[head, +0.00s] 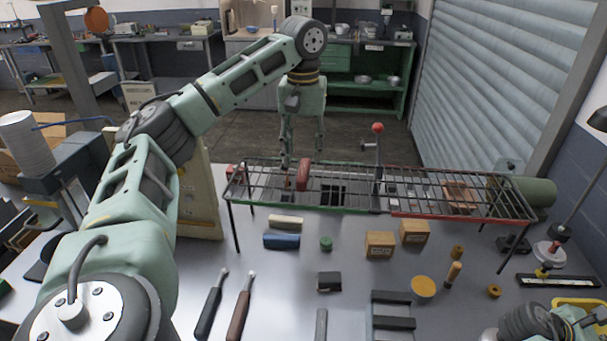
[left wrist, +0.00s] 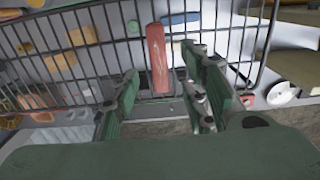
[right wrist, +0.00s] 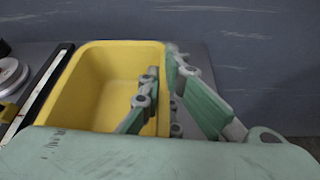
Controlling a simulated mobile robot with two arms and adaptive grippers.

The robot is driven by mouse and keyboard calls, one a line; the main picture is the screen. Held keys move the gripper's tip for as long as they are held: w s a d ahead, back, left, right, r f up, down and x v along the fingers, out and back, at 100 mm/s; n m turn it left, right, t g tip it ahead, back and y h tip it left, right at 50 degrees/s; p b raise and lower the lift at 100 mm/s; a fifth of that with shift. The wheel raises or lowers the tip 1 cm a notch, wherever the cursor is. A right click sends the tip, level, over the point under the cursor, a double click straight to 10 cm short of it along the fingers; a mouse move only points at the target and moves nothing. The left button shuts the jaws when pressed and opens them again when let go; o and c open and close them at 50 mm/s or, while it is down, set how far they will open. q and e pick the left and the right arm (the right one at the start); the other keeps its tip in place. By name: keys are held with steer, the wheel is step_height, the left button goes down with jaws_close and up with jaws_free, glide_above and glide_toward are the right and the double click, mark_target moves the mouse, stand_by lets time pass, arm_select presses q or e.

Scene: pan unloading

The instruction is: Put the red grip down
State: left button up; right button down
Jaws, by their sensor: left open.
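The red grip (head: 303,176) is a thick red bar at the wire rack (head: 340,206), left of the rack's middle. In the left wrist view the red grip (left wrist: 158,60) lies along the rack bars, with its near end in the space between my left fingertips. My left gripper (head: 302,157) points down over the rack's far side. It is open, its fingers on either side of the grip with gaps, so it appears not to hold it. My right gripper (right wrist: 162,62) is at a yellow bin's wall, its fingers apart; I cannot tell if they touch the wall.
The yellow bin (right wrist: 105,75) stands at the right. A red-knobbed lever (head: 378,130) rises beside the rack's middle. Wooden blocks (head: 380,244), a blue block (head: 282,241) and dark-handled tools (head: 238,312) lie on the table before the rack. Bare tabletop shows between them.

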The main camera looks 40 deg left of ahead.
mark_target(304, 169)
arm_select(q)
steer(key=shift+s+d+f, duration=0.1)
steer(key=shift+d+f, duration=0.05)
steer(key=shift+f, duration=2.55)
steer(key=shift+c, duration=0.6)
jaws_close()
